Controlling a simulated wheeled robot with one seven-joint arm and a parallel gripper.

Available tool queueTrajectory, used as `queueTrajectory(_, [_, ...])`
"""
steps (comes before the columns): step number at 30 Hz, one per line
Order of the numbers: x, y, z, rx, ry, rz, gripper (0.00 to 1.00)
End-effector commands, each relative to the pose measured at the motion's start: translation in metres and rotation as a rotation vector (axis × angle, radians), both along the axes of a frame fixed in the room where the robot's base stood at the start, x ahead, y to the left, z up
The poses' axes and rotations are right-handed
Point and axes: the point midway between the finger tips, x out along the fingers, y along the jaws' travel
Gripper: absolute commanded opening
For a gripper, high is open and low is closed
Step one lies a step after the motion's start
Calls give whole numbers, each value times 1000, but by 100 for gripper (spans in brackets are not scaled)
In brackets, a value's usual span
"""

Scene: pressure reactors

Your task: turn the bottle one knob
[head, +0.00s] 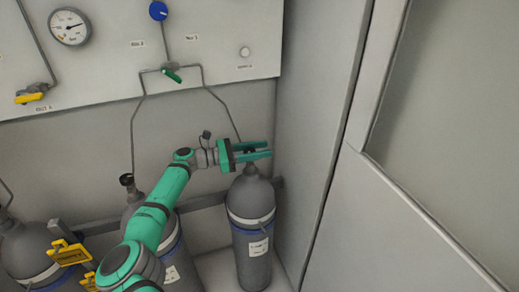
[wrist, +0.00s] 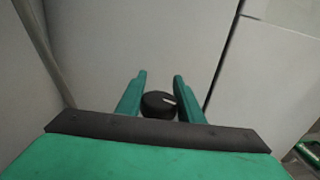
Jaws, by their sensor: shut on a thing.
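My gripper (head: 268,150) is at the top of the rightmost grey bottle (head: 250,200) in the head view, with its green fingers level over the bottle's neck. In the wrist view a round black knob (wrist: 158,104) with a white mark sits between the two fingers of the gripper (wrist: 160,76). The gripper is shut on this knob. In the head view the fingers mostly hide the knob. The bottle stands upright and has a white label (head: 258,246) too small to read.
Another bottle with a black knob (head: 127,180) stands to the left, partly behind my arm. A wall panel with a gauge (head: 70,27), a blue knob (head: 158,11) and a green valve handle (head: 172,75) is above. A wall closes the right side.

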Motion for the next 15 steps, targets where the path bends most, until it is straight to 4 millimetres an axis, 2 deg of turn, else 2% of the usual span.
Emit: queueTrajectory(15, [-5, -4, 5, -6, -4, -158, 12])
